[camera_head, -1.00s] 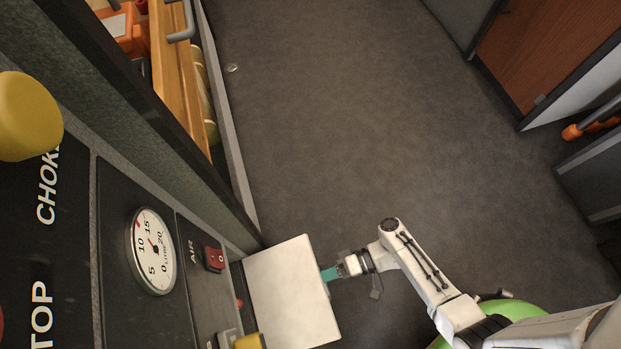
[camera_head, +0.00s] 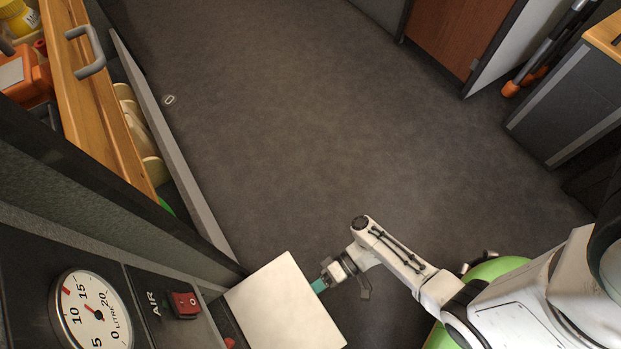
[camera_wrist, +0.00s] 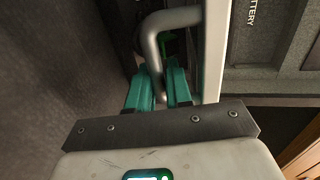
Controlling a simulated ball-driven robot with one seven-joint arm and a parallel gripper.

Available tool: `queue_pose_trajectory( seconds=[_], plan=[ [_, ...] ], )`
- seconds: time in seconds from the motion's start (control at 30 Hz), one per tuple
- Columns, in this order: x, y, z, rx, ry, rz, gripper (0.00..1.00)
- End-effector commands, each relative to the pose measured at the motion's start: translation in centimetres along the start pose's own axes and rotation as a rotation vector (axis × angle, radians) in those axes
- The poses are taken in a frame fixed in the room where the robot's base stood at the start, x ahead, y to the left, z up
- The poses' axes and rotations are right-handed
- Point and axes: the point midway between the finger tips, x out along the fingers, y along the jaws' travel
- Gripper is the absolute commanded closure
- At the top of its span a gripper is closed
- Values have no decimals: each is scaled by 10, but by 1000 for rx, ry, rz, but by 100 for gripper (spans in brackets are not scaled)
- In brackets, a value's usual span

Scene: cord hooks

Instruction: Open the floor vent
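My gripper (camera_head: 323,285) has teal fingers and is at the right edge of a cream panel (camera_head: 284,305) that juts out over the floor from the left unit. In the wrist view, a grey bent handle (camera_wrist: 152,45) on the panel's side runs down between the teal fingers (camera_wrist: 158,88). The fingers look closed around the handle. No floor vent can be clearly made out.
A left unit holds a litre gauge (camera_head: 92,310), a red AIR switch (camera_head: 185,304) and an open wooden-fronted drawer (camera_head: 95,110). A brown door (camera_head: 462,40) and a grey cabinet (camera_head: 570,105) stand at the right. The middle floor (camera_head: 300,120) is clear.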

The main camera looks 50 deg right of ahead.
Motion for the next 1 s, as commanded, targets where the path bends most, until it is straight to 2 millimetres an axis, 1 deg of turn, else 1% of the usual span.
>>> queue_pose_trajectory(
  seconds=[0.03, 0.17, 0.37, 0.47, 0.57, 0.8, 0.9, 1.0],
  plan=[
    [0, 0, 0, 3, 0, 0, 77],
    [0, 0, 0, 2, 0, -1, 65],
    [-1, 0, 0, 1, 1, -1, 65],
    [-6, -1, -1, 0, 2, 0, 65],
    [-18, -2, -1, 1, 3, 1, 65],
    [-64, -1, -2, 1, 4, 0, 65],
    [-82, -1, -1, 2, 4, 0, 65],
    [-95, 0, -1, 0, 3, 0, 65]
  ],
)
